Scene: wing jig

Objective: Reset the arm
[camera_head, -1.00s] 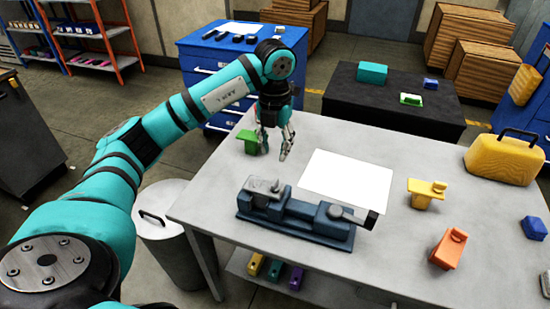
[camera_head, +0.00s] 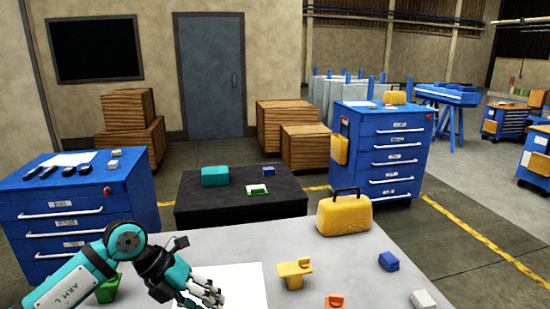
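My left arm, teal and black, enters at the lower left. Its gripper (camera_head: 206,296) is at the bottom edge, over the left part of the white sheet (camera_head: 245,285) on the grey table (camera_head: 345,265). Its fingers look apart, with nothing seen between them. A green block (camera_head: 107,291) shows partly behind my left arm. A yellow block (camera_head: 293,275) stands right of the sheet; an orange block (camera_head: 335,302) is cut off by the bottom edge. My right gripper is not in view.
A yellow case (camera_head: 344,217), a blue block (camera_head: 388,262) and a light grey block (camera_head: 423,299) are on the table's right. Behind are a black table (camera_head: 240,207), a blue drawer cabinet (camera_head: 80,215) at left and another (camera_head: 385,155) at right.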

